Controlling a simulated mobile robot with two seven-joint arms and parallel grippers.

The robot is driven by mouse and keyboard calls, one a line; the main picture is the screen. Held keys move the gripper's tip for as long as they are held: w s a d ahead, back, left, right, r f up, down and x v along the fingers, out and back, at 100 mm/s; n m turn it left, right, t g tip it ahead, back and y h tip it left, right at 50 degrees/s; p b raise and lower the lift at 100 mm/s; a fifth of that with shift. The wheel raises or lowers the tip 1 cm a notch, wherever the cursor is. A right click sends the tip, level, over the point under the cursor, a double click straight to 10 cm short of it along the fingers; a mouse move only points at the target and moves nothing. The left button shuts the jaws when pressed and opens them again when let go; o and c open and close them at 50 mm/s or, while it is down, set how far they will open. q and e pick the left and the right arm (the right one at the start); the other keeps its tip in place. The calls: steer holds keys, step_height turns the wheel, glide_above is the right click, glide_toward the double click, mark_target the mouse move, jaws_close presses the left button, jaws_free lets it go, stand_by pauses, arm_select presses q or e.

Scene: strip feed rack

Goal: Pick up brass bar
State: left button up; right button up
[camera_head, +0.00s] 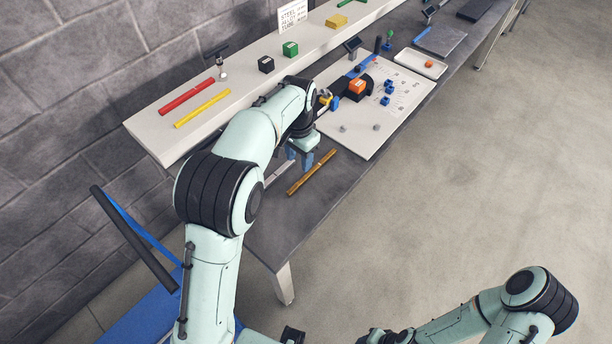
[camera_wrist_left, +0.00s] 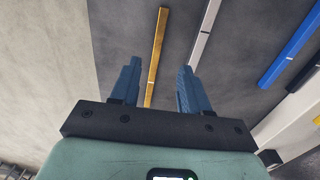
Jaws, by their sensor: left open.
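The brass bar (camera_head: 311,172) lies flat on the dark grey bench top near its front edge. In the left wrist view the brass bar (camera_wrist_left: 158,45) runs away from me, its near end between the two blue fingers in the picture. My left gripper (camera_head: 300,163) is open and empty, close by the bar's left side in the head view; its fingers (camera_wrist_left: 158,80) stand apart. I cannot tell its exact height above the bench. A silver bar (camera_head: 279,173) lies beside the brass bar, partly behind my left arm; the wrist view shows it too (camera_wrist_left: 206,28). My right gripper's fingers are out of view.
A white board (camera_head: 365,137) with small blue parts and an orange block (camera_head: 357,86) lies behind the brass bar. A raised pale shelf (camera_head: 152,127) holds red (camera_head: 187,96) and yellow (camera_head: 202,108) bars. The wrist view shows a blue bar (camera_wrist_left: 292,45). The bench edge drops to open floor.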

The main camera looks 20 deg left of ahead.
mark_target(301, 181)
arm_select(q)
step_height(301, 181, down, 3)
steer(key=shift+s+f, duration=0.1)
steer(key=shift+f, duration=0.05)
steer(key=shift+w+d+f+b, duration=0.1)
steer(key=shift+w+f+b, duration=0.05)
steer(key=shift+f, duration=1.4)
steer(key=shift+w+d+f+b, duration=0.1)
steer(key=shift+f+b, duration=0.05)
steer(key=shift+f, duration=1.35)
steer(key=shift+c, duration=0.4)
jaws_close()
